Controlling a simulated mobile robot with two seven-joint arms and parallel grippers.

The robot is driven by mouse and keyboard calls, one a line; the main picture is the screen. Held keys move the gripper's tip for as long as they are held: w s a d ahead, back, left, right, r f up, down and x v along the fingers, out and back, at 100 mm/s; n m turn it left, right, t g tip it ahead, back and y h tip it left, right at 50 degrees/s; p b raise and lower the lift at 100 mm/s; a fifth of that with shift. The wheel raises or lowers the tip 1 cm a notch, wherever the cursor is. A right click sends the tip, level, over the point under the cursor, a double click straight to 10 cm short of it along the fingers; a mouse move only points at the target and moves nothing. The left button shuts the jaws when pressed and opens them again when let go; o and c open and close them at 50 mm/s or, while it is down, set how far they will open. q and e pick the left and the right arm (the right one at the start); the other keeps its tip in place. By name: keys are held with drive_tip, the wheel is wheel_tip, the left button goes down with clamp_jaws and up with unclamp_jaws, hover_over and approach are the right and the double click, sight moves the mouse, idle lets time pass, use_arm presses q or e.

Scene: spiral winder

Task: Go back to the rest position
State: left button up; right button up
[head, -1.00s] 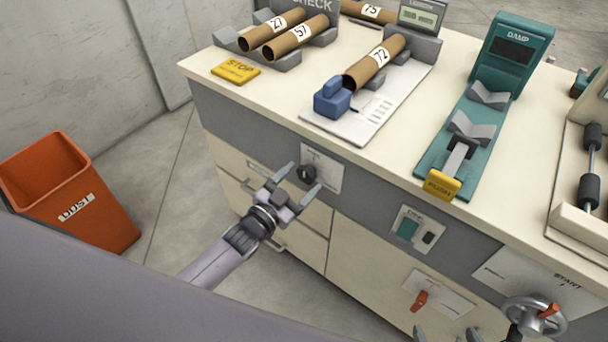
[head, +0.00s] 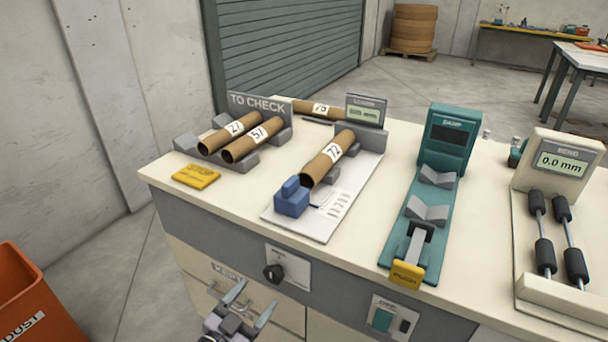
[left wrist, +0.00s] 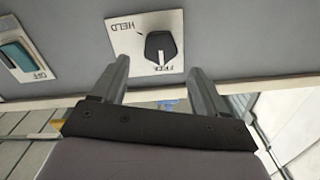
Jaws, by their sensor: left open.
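My left gripper (head: 253,306) is open and empty in the lower part of the head view, in front of the bench's grey front panel. A black rotary knob (head: 273,272) on a white plate sits just beyond its fingertips. In the left wrist view the same knob (left wrist: 160,47) shows between and beyond the two open fingers (left wrist: 158,80), apart from them. Its white mark points to the word FREE, and HELD is printed on the other side. My right gripper is not in view now.
The bench top carries tubes 27 and 57 (head: 252,140) on a grey rack, tube 72 (head: 330,157) on a scale, a teal DAMP device (head: 447,140) and a roller BEND gauge (head: 555,165) reading 0.0 mm. An orange DUST bin (head: 28,300) stands on the floor at left.

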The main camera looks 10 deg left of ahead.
use_arm(q)
drive_tip(key=s+a+n+g+y+p, duration=0.1)
drive_tip(key=s+n+g+y+p, duration=0.1)
drive_tip(key=s, duration=0.7)
drive_tip(key=s+a+f+n+g+y+p, duration=0.1)
drive_tip(key=s+n+g+y, duration=0.1)
drive_tip(key=s, duration=0.7)
drive_tip(key=n+g, duration=0.1)
drive_tip(key=g, duration=0.1)
drive_tip(key=shift+s+a+f+g+p, duration=0.25)
drive_tip(key=shift+f+g+p, duration=0.05)
drive_tip(key=shift+p, duration=0.1)
